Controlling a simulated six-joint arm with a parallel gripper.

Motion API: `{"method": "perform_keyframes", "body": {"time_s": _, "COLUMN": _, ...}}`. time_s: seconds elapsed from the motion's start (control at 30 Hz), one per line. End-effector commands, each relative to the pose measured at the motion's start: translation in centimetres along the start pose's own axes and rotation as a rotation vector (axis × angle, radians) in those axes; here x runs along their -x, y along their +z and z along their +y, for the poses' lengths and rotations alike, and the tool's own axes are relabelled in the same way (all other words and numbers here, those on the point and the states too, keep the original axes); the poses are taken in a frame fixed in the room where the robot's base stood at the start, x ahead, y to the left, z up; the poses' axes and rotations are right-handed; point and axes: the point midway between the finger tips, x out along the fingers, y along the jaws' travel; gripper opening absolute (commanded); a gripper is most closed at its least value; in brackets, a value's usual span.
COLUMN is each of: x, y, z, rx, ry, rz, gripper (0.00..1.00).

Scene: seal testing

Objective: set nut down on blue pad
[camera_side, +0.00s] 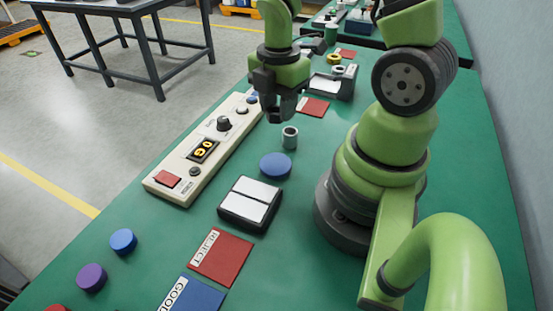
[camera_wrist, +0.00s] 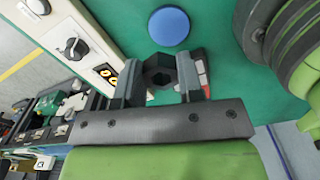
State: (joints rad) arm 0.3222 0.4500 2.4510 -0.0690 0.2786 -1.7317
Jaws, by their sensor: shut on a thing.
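The nut (camera_wrist: 160,72) is a dark hexagonal piece with a hole, between my gripper's fingers in the wrist view. My gripper (camera_side: 283,110) is shut on it, above the bench near the control box in the side view; the gripper also shows in the wrist view (camera_wrist: 161,82). The nut is hard to make out in the side view. The blue pad (camera_side: 207,297) is a flat labelled square at the bottom of the side view, partly cut off by the frame and well away from my gripper. No object shows on its visible part.
A red REJECT pad (camera_side: 221,257) adjoins the blue pad. A black tray with white plates (camera_side: 249,203), a blue disc (camera_side: 275,166) and a grey hollow cylinder (camera_side: 290,138) stand between gripper and pads. A cream control box (camera_side: 205,150) lies left. Blue (camera_side: 123,241) and purple (camera_side: 91,278) knobs stand front left.

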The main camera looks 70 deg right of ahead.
Motion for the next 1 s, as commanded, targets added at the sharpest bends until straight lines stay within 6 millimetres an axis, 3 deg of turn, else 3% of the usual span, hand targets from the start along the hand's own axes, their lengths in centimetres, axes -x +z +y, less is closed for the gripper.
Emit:
{"method": "perform_keyframes", "body": {"time_s": 0.1, "x": 0.1, "y": -1.4, "z": -0.7, "rx": 0.176, "ry": -0.001, "rz": 0.0, "gripper": 0.1}}
{"method": "perform_keyframes", "body": {"time_s": 0.2, "x": -0.7, "y": -1.7, "z": -1.0, "rx": 0.232, "ry": -0.004, "rz": 0.001, "gripper": 0.1}}
{"method": "perform_keyframes", "body": {"time_s": 0.5, "x": -5.2, "y": -1.7, "z": -1.1, "rx": 0.235, "ry": -0.007, "rz": 0.002, "gripper": 0.1}}
{"method": "perform_keyframes", "body": {"time_s": 1.0, "x": -9.7, "y": -1.7, "z": -1.0, "rx": 0.232, "ry": -0.004, "rz": 0.002, "gripper": 0.1}}
